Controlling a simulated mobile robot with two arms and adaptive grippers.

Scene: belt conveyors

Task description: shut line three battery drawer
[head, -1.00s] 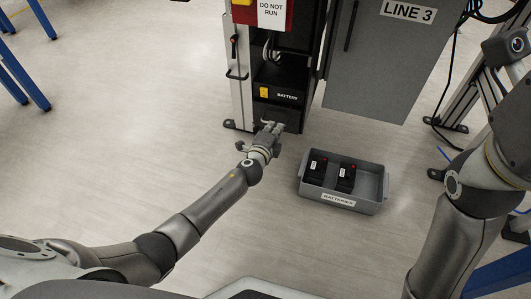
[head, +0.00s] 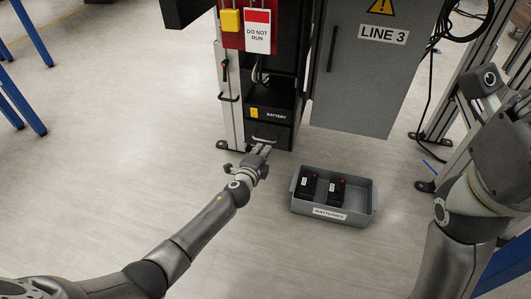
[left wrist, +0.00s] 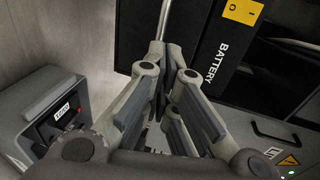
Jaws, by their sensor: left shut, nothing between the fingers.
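I cannot tell how far out the drawer stands. In the left wrist view the closed fingers (left wrist: 180,62) point toward the dark front beside the BATTERY panel (left wrist: 216,62). My right arm is at the right; its gripper is out of view.
A grey bin (head: 360,203) marked BATTERIES, holding two black batteries (head: 336,191), stands on the floor right of my left gripper. The grey LINE 3 door (head: 365,80) hangs open. A DO NOT RUN tag (head: 258,32) hangs above.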

